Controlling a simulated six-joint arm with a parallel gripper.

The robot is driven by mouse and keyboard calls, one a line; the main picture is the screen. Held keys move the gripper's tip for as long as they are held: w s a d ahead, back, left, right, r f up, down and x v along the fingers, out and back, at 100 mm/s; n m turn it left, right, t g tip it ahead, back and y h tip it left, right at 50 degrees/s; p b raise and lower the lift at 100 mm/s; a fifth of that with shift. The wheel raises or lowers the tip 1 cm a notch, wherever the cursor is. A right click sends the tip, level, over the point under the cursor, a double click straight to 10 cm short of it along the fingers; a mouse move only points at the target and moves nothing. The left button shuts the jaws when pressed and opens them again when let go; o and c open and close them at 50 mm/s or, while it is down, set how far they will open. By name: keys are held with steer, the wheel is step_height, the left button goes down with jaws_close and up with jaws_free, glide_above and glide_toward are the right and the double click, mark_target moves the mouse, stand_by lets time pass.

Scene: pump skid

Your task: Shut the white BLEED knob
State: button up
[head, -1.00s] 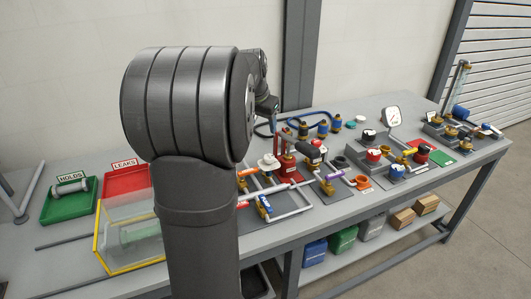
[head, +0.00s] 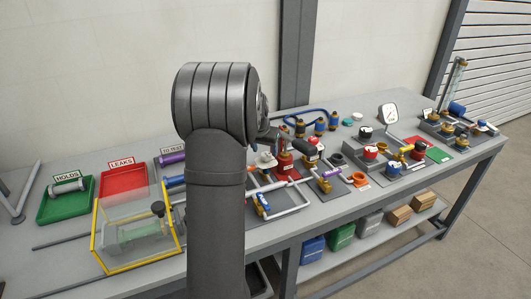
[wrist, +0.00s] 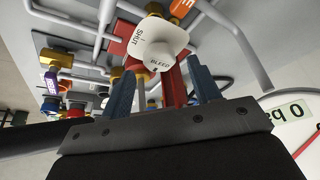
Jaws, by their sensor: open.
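The white BLEED knob (wrist: 160,45) shows close up in the wrist view, with SHUT and BLEED lettering on its face. In the head view the white knob (head: 266,161) sits just right of my arm, near the red pump body. My gripper (wrist: 162,84) is open, its two blue fingers apart and nothing held between them. In the wrist view the knob appears above and between the fingertips, and I see no clear contact. A red post (wrist: 174,84) shows behind it, between the fingers. In the head view my arm hides most of the gripper.
Pipes and a blue-handled valve (head: 262,200) crowd the plate around the knob. A gauge with a green readout (wrist: 290,112) is close on the right in the wrist view. A clear yellow-edged box (head: 138,235) and a red tray (head: 124,181) stand left of my arm.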

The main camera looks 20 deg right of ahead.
steer(key=shift+x, duration=1.3)
steer(key=c, duration=1)
